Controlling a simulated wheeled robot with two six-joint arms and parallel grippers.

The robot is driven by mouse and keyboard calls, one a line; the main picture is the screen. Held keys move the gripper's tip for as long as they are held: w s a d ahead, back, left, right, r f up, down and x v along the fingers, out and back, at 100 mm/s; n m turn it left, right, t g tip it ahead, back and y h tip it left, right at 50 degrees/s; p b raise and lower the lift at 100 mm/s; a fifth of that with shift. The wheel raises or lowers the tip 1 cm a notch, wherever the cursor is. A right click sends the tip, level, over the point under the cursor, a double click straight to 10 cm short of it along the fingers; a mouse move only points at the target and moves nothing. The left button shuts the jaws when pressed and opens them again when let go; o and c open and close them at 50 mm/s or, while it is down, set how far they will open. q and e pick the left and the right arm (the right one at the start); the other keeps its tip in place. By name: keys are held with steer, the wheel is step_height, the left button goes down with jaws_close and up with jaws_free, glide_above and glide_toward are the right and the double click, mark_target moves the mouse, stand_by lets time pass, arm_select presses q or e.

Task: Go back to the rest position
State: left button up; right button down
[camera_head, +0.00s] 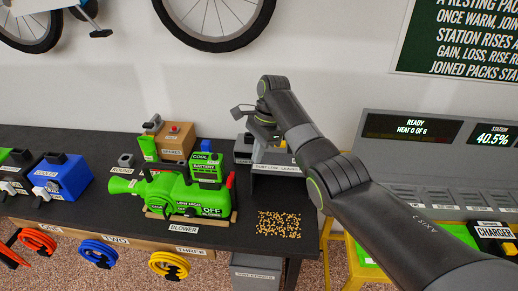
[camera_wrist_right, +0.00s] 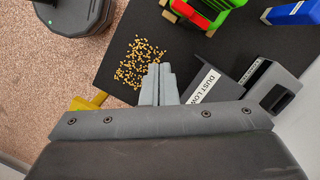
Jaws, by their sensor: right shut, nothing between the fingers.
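My right arm reaches in from the lower right in the head view, and its gripper (camera_head: 241,111) hangs above the back of the dark bench. In the right wrist view its grey fingers (camera_wrist_right: 158,84) are closed together with nothing between them. Below them lie scattered yellow pellets (camera_wrist_right: 139,63) and the dust holder (camera_wrist_right: 212,92) with its label. My left gripper is in neither view.
A green blower (camera_head: 185,192) with a battery stands on the bench (camera_head: 130,226), left of the pellets (camera_head: 279,224). A blue box (camera_head: 62,176) is further left. A grey station panel (camera_head: 430,165) and a black charger (camera_head: 492,236) are at right. A bike wheel hangs above.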

steer(key=shift+v, duration=0.8)
steer(key=shift+s, duration=0.1)
